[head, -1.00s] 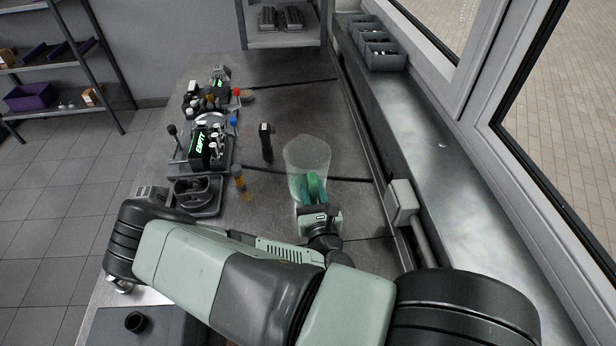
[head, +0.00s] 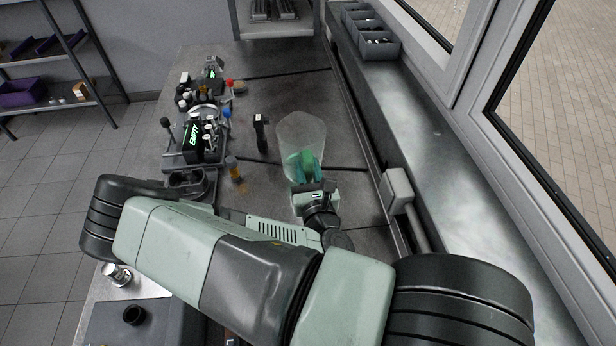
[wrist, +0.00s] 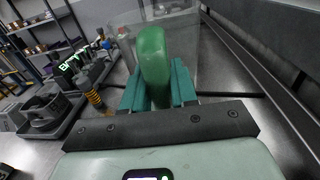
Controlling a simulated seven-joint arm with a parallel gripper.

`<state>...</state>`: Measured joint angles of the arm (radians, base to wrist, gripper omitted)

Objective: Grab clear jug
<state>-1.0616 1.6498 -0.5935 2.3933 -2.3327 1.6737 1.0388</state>
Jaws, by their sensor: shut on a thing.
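The clear jug (head: 301,133) is a see-through vessel with a green handle (head: 306,160), seen in the middle of the head view above the metal bench. In the wrist view the green handle (wrist: 154,62) stands between the two teal fingers, and the clear body (wrist: 178,35) shows behind it. My gripper (head: 306,172) is shut on the handle from the near side; the fingers also show in the wrist view (wrist: 158,88). Part of the handle is hidden by the fingers. I cannot tell exactly how far the jug's base is from the bench.
A black upright tool (head: 261,133) and an amber-topped bottle (head: 233,168) stand left of the jug. Trays with engine parts (head: 203,140) line the bench's left side. A window ledge (head: 425,150) with grey bins (head: 376,44) runs along the right. Bench beyond the jug is clear.

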